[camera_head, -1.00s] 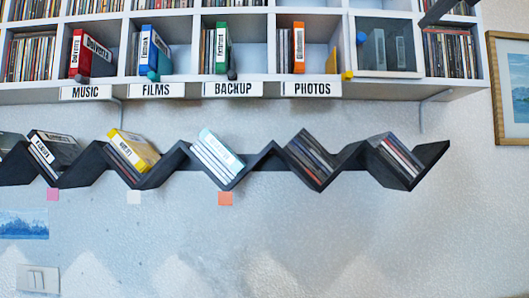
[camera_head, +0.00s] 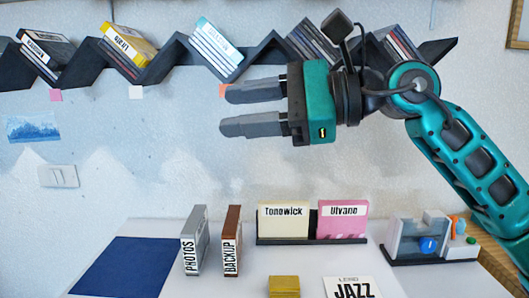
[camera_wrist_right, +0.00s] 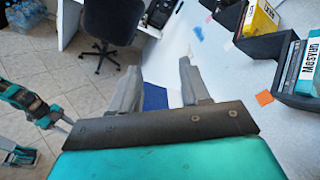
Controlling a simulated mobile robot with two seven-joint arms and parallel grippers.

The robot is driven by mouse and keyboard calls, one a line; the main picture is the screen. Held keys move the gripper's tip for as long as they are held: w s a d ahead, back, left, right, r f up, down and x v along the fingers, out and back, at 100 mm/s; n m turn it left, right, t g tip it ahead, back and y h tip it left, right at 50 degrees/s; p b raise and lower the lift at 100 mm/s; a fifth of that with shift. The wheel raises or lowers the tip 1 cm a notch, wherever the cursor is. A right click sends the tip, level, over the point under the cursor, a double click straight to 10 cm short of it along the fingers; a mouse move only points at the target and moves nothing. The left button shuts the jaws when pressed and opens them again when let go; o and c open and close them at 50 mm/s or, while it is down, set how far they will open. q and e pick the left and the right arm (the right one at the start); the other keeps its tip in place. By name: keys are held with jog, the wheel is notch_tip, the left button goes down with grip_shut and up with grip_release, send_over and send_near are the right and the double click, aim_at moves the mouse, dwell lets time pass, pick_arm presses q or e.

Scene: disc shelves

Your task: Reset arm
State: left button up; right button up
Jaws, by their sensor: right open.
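My right gripper (camera_head: 226,110) is teal with grey fingers. It comes in from the right in the head view and points left, in front of the zigzag shelf (camera_head: 165,62). Its fingers are apart with nothing between them. The left gripper is not in the head view.
Below, a white desk carries a silver PHOTOS case (camera_head: 195,240), a brown BACKUP case (camera_head: 232,241), a holder with Tonowick (camera_head: 284,222) and Ulvano (camera_head: 342,221) cases, a JAZZ case (camera_head: 352,288) and a blue mat (camera_head: 125,266). An office chair (camera_wrist_right: 112,22) stands beyond.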

jog(key=w+d+f+n+t+h, duration=0.15)
jog(key=d+f+n+t, duration=0.3)
jog(key=f+n, duration=0.5)
jog(key=w+d+f+n+t+h+p, duration=0.1)
jog(key=w+d+f+n+t, duration=0.15)
jog(key=f+n+t, duration=0.75)
jog(key=w+d+f+n+t+h, duration=0.15)
jog(key=d+f+n, duration=0.3)
jog(key=n, duration=0.95)
jog(key=s+d+f+m+g+h, duration=0.1)
jog(key=s+d+f+m+h, duration=0.2)
jog(key=f+m, duration=0.4)
jog(key=s+d+f+m+g+h, duration=0.1)
jog(key=s+d+f+m+h, duration=0.25)
jog(key=f, duration=0.55)
jog(key=s+d+f+m+g+h, duration=0.2)
jog(key=s+f+m+g, duration=0.3)
jog(key=s+f, duration=0.8)
jog(key=f+m+h+p, duration=0.1)
jog(key=m, duration=0.2)
jog(key=shift+s+f+m+g+h, duration=0.2)
jog(key=shift+f+m+g+h, duration=0.1)
jog(key=shift+g+h, duration=0.1)
